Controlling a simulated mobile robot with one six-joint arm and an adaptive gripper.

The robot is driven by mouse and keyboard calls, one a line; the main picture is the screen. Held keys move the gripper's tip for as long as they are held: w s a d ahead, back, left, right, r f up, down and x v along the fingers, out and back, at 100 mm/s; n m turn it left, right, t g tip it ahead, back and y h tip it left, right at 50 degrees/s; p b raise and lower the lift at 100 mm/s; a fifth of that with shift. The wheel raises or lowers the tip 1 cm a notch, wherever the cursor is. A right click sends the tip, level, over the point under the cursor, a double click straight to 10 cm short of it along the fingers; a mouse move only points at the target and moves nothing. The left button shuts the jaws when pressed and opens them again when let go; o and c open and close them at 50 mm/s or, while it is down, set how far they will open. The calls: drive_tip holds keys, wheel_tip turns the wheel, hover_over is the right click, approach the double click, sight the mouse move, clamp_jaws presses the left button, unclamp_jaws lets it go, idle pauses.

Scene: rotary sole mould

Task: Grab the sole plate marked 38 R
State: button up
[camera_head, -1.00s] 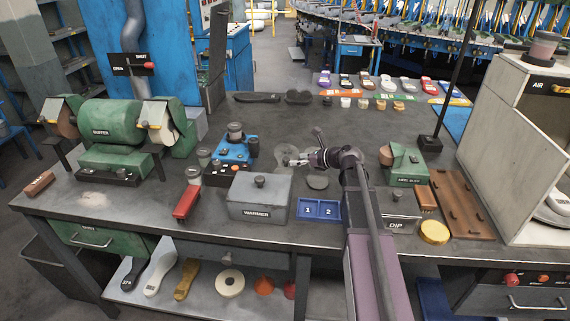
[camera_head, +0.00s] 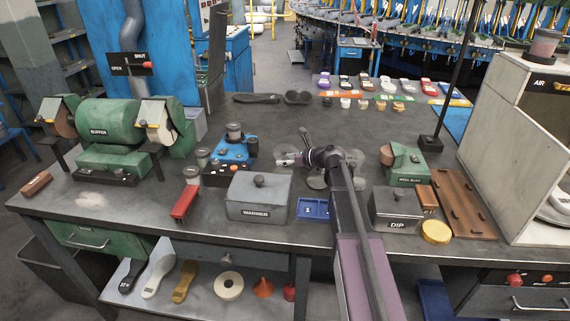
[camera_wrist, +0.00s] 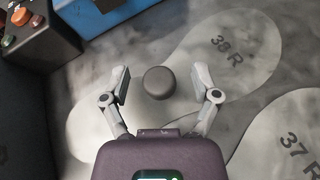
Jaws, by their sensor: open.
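The sole plate marked 38 R (camera_wrist: 226,48) is a pale grey sole shape, lying flat and running from upper right to lower left in the wrist view. A dark round knob (camera_wrist: 158,84) stands at its middle. My gripper (camera_wrist: 160,76) is open and empty, with one finger on each side of the knob and a gap on both sides. I cannot tell its exact height above the plate. The plate marked 37 R (camera_wrist: 290,140) lies at lower right. In the head view my gripper (camera_head: 282,158) is over the middle of the bench, and my arm hides part of the plates.
A blue device (camera_head: 235,150) and a dark control box (camera_head: 226,174) stand left of my gripper. The grey WARMER box (camera_head: 258,198), a blue numbered tray (camera_head: 312,208) and the DIP box (camera_head: 396,209) stand nearer the front. The bench behind my gripper is mostly clear.

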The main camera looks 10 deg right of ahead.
sight(285, 158)
clamp_jaws()
idle(0.3)
drive_tip(key=shift+r, duration=0.2)
wheel_tip(285, 158, up, 10)
drive_tip(key=p, duration=1)
drive_tip(key=shift+f, duration=0.2)
idle(0.5)
